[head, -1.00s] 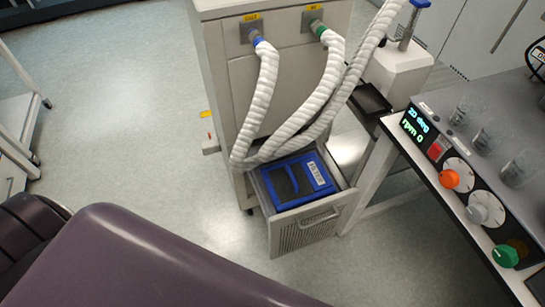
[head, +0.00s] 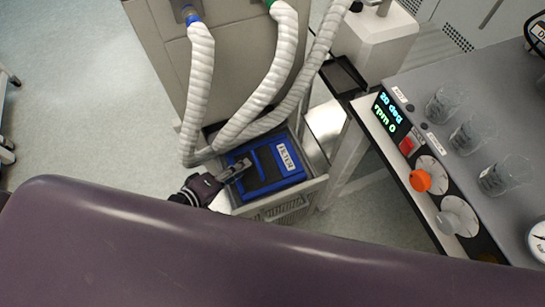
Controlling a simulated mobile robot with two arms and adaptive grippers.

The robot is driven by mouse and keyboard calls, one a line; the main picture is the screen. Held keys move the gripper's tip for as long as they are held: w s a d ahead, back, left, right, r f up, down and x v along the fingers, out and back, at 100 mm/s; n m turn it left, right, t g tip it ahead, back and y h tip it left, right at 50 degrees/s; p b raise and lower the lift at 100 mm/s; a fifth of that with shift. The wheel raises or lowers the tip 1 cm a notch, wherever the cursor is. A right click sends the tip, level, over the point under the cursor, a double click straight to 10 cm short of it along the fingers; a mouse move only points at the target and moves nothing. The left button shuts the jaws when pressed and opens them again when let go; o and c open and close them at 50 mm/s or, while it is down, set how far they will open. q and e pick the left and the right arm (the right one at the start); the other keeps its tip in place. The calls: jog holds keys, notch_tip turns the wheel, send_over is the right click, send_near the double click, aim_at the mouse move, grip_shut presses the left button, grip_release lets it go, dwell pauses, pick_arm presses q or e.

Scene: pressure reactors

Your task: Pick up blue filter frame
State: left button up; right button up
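The blue filter frame (head: 294,172) with its dark filter panel and a white label lies in the pulled-out grey drawer (head: 312,187) at the foot of the cabinet. My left gripper (head: 238,171) comes in from the left over the drawer's edge. Its fingertips are at the left part of the frame and overlap it in the picture. I cannot tell whether they touch or grip it. My large purple arm link hides the near part of the view. My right gripper is not in view.
White ribbed hoses (head: 262,92) hang from the cabinet (head: 236,45) down behind the frame. A bench (head: 440,90) with glass beakers (head: 473,135) and a control panel with knobs stands on the right. A black tray (head: 343,76) sits beside the cabinet.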

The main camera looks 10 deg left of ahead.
aim_at(254, 158)
pick_arm(q)
jog(key=shift+x, duration=0.8)
jog(key=shift+w+a+f, duration=0.1)
jog(key=shift+w, duration=0.15)
jog(key=x, duration=0.4)
jog(key=shift+w+a, duration=0.1)
jog(key=shift+a, duration=0.05)
jog(key=shift+w, duration=0.25)
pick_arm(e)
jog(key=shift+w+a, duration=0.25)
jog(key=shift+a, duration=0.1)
pick_arm(q)
grip_shut()
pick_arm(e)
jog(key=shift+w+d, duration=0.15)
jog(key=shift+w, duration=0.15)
